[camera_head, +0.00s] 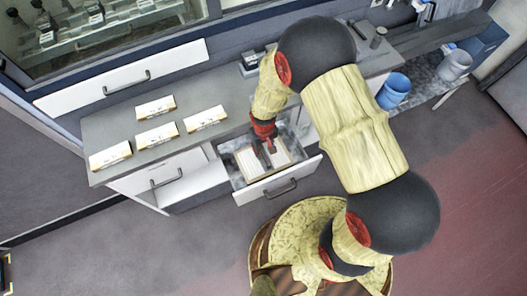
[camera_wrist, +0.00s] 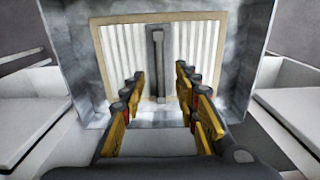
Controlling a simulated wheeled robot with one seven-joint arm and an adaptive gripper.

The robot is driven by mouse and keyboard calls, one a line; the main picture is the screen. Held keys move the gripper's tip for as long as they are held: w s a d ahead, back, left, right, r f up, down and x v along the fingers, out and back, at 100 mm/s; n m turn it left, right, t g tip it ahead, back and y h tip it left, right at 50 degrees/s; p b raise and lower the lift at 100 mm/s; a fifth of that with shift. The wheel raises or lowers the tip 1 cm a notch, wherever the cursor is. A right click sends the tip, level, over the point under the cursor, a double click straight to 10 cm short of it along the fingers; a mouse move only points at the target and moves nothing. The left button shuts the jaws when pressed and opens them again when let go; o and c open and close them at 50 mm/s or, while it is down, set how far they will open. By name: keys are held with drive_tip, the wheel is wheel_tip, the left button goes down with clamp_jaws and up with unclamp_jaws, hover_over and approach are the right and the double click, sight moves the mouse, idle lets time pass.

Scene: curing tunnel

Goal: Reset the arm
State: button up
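My gripper (camera_head: 266,143) hangs over an open drawer (camera_head: 281,187) under the grey counter, pointing down. In the wrist view my gripper's (camera_wrist: 160,88) two yellow and dark fingers stand apart, with nothing held between them. Ahead of the fingertips a wood-framed tray (camera_wrist: 113,55) with a white ribbed floor lies in the drawer. A narrow dark grey bar (camera_wrist: 158,48) lies along the tray's middle, in line with the gap between the fingers. In the head view the tray (camera_head: 247,163) is partly covered by the gripper.
Several white boxes (camera_head: 156,136) sit on the grey counter (camera_head: 130,117). A second drawer (camera_head: 180,178) stands partly open to the left. A blue bucket (camera_head: 394,91) and a grey bucket (camera_head: 454,66) are at right. An upper drawer front (camera_head: 125,83) is behind. Floor at lower left is clear.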

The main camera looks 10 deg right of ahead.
wheel_tip(320, 180, up, 9)
idle(0.3)
